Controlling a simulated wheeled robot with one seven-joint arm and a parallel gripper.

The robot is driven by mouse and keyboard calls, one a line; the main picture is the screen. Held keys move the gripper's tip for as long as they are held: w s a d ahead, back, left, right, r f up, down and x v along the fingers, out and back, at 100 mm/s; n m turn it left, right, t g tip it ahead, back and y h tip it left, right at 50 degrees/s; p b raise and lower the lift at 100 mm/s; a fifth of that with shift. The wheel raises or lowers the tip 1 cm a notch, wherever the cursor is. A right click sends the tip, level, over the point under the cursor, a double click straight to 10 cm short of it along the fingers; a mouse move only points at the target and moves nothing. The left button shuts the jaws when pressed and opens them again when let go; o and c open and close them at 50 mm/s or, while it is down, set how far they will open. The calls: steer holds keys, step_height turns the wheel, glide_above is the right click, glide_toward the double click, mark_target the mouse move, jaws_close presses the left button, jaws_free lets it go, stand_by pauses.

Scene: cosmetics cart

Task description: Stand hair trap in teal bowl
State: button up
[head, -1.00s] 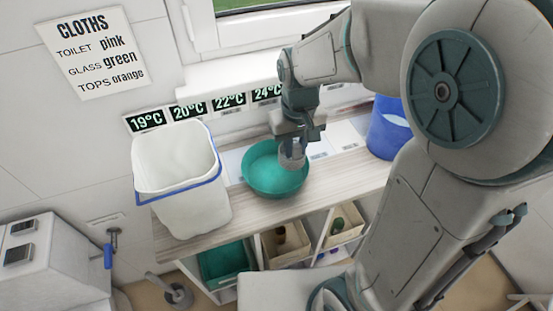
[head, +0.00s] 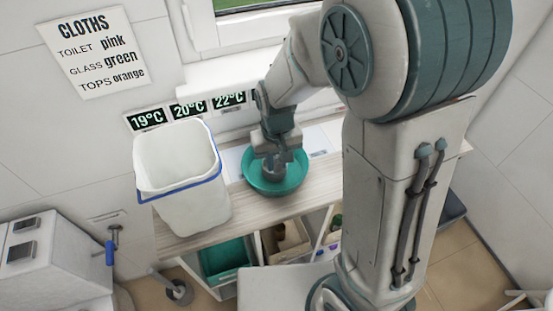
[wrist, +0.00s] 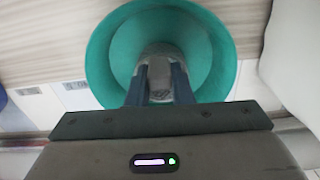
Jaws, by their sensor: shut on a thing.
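The teal bowl (head: 290,187) stands on the counter to the right of a white bin, and it fills the top middle of the wrist view (wrist: 108,55). My gripper (head: 272,161) points down over the bowl, its fingers inside the bowl's outline. In the wrist view its two dark fingers (wrist: 160,85) are shut on the hair trap (wrist: 160,62), a small greyish round thing. In the head view the hair trap (head: 273,171) shows as a grey shape at the fingertips. I cannot tell whether it touches the bowl's floor.
A white bin with a blue rim (head: 180,180) stands close on the bowl's left. Temperature labels (head: 188,110) line the wall behind. Shelf compartments with a teal box (head: 224,258) and other items lie below the counter (head: 210,242).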

steer(key=o, duration=0.9)
steer(key=shift+c, duration=0.2)
step_height(320, 180, up, 12)
steer(key=s+d+r+m+t, duration=0.1)
steer(key=s+d+m+t, duration=0.1)
steer(key=s+d, duration=0.9)
steer(key=shift+s+d+r+m+t, duration=0.15)
steer(key=shift+d+r+m+t, duration=0.1)
steer(key=shift+m+t, duration=0.25)
